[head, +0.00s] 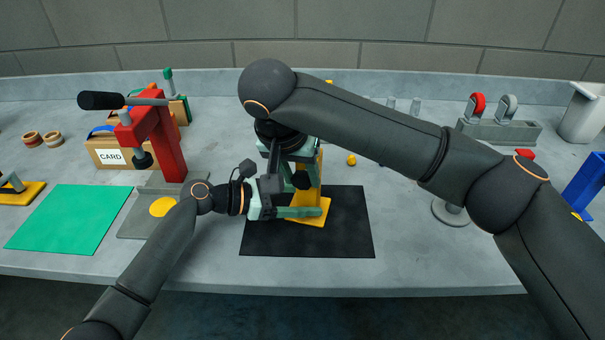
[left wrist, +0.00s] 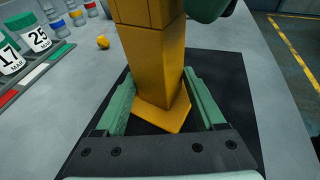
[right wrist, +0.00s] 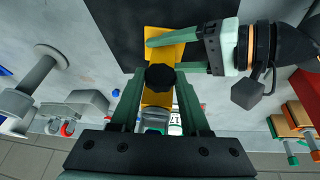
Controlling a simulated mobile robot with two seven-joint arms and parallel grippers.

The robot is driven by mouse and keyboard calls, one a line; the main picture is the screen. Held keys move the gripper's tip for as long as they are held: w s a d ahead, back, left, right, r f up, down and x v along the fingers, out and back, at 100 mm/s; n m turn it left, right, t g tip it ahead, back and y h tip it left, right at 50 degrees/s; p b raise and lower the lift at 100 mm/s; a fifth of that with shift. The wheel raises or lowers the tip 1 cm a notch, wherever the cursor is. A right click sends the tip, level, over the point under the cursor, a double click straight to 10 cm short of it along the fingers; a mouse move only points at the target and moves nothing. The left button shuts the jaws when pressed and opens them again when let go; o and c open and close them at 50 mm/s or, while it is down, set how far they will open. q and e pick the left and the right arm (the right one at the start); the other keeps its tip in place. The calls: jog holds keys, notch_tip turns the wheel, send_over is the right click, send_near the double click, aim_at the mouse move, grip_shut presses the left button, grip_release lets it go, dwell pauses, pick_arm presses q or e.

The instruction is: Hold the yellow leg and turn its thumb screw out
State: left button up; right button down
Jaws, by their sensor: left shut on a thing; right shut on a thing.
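The yellow leg (head: 316,192) stands upright on the black mat (head: 345,235), its flat foot on the mat. In the left wrist view the leg (left wrist: 155,65) is between the fingers of my left gripper (left wrist: 160,88), which is shut on its lower part, coming in from the left. The black thumb screw (right wrist: 160,78) is a round knob on the leg's side. My right gripper (right wrist: 160,72) reaches down from above and is shut with its fingertips on either side of the knob. In the head view the right gripper (head: 300,165) partly hides the leg's upper part.
A small yellow piece (head: 351,160) lies behind the mat. To the left are a red press (head: 165,145), a grey tray (head: 135,222), a green mat (head: 70,218) and a card box (head: 110,152). A grey rack (head: 500,130) stands back right. The front right counter is clear.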

jog(key=shift+a+h, duration=0.1)
jog(key=shift+h, duration=0.7)
jog(key=shift+c, duration=1.9)
grip_release()
jog(key=shift+r, duration=0.1)
jog(key=v, duration=1.1)
jog(key=shift+a+r, duration=0.2)
jog(key=shift+r, duration=0.2)
pick_arm(q)
jog(key=o, duration=1)
jog(key=shift+c, duration=0.2)
